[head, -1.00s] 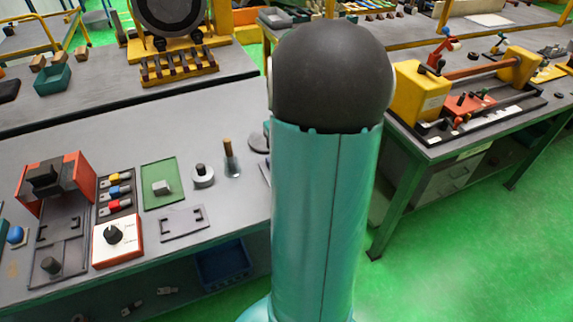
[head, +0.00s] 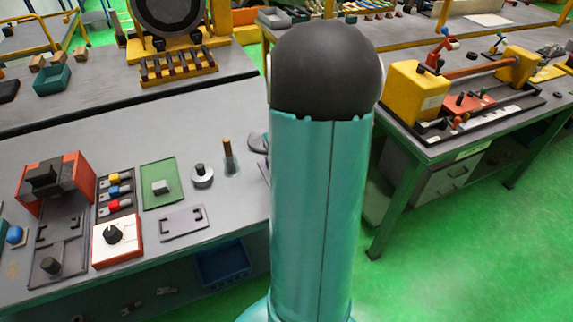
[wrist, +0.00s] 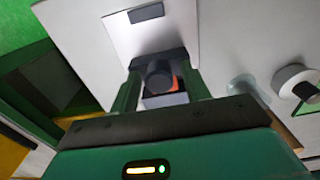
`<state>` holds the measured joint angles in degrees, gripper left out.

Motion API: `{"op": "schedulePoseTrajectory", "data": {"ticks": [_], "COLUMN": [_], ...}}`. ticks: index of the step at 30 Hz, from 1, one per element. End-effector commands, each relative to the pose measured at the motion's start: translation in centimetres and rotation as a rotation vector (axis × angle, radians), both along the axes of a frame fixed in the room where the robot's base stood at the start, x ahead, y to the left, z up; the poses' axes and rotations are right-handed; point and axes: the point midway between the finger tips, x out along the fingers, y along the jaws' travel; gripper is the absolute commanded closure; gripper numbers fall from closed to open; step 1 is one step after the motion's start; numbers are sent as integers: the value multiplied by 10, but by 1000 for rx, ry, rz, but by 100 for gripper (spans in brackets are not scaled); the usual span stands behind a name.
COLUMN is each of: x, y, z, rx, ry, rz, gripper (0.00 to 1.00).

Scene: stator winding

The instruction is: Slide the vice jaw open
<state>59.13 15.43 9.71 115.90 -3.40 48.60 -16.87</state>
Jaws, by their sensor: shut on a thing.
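In the wrist view my gripper (wrist: 160,80) has a green finger on each side of a dark rounded piece (wrist: 157,71) and is shut on it. This piece may be the vice jaw's grip, but I cannot tell for certain. A small orange part (wrist: 175,83) shows beside it, and a dark crosspiece lies just behind the fingers. A pale flat plate (wrist: 110,32) with a dark slot (wrist: 146,13) extends beyond. In the head view my own arm covers the middle, so the gripper and the piece in it are hidden there.
On the grey bench (head: 100,160) stand a red-and-black device (head: 57,180), a white box with a black knob (head: 116,242), a green mat (head: 159,184) and a knobbed disc (head: 202,176). A yellow-ended fixture (head: 418,90) stands on the right bench. A white round piece (wrist: 293,78) is right of my gripper.

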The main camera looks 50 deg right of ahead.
Motion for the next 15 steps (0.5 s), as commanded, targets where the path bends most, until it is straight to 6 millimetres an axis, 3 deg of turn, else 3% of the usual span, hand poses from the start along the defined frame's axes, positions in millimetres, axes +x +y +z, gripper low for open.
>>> {"op": "schedulePoseTrajectory", "data": {"ticks": [1,15], "x": [-4,-21], "y": [2,10], "z": [-8,-8], "rx": [10,9], "ry": [9,12], "rz": [-1,-3], "gripper": [66,67]}}
